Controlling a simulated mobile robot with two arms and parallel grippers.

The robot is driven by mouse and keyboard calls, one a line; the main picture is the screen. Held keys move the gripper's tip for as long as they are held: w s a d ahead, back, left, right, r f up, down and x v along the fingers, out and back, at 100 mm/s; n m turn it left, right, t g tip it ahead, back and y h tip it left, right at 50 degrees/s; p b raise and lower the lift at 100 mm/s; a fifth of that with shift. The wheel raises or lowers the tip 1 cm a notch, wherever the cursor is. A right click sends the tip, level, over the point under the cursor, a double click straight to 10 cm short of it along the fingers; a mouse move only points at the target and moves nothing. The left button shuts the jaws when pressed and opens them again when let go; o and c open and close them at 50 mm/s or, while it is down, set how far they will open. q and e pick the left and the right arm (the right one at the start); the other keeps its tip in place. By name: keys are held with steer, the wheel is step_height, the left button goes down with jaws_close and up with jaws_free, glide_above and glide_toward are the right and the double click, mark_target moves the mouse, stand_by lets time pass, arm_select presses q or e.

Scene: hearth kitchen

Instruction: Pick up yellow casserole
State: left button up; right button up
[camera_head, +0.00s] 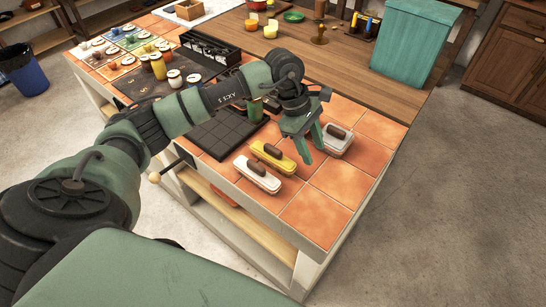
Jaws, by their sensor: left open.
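The yellow casserole (272,159) is a small oblong dish with a brown handle on its lid. It sits on the orange tiled counter top (318,213), between a white casserole (256,176) in front and a grey casserole (338,141) to the right. My left gripper (310,145) is open and points down, just to the right of the yellow casserole, between it and the grey one. It looks empty. Whether it is above the counter or touching anything is hard to tell. My right gripper is not in view.
A dark square griddle plate (223,132) lies left of the casseroles, with a green cylinder (255,109) behind it. A black rack (209,54) and several jars stand farther back. A teal box (413,38) stands on the wooden top. Bare tiles lie in front right.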

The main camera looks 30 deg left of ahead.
mark_target(273, 148)
arm_select(q)
steer(key=a+y, duration=0.1)
steer(key=a, duration=0.2)
steer(key=a+r+y, duration=0.1)
steer(key=a, duration=0.3)
steer(key=a+g+y, duration=0.1)
steer(key=a+y, duration=0.1)
steer(key=a, duration=0.2)
steer(key=shift+s+r, duration=0.2)
steer(key=shift+a+f, duration=0.25)
steer(key=shift+f, duration=0.05)
steer(key=f+p, duration=0.1)
steer(key=f, duration=0.1)
steer(key=f+p, duration=0.1)
steer(key=f, duration=0.1)
steer(key=f+p, duration=0.1)
steer(key=f, duration=0.1)
steer(key=shift+s+f, duration=0.15)
steer(key=shift+s, duration=0.2)
steer(key=shift+f, duration=0.35)
steer(key=shift+w, duration=0.1)
jaws_close()
steer(key=shift+r, duration=0.1)
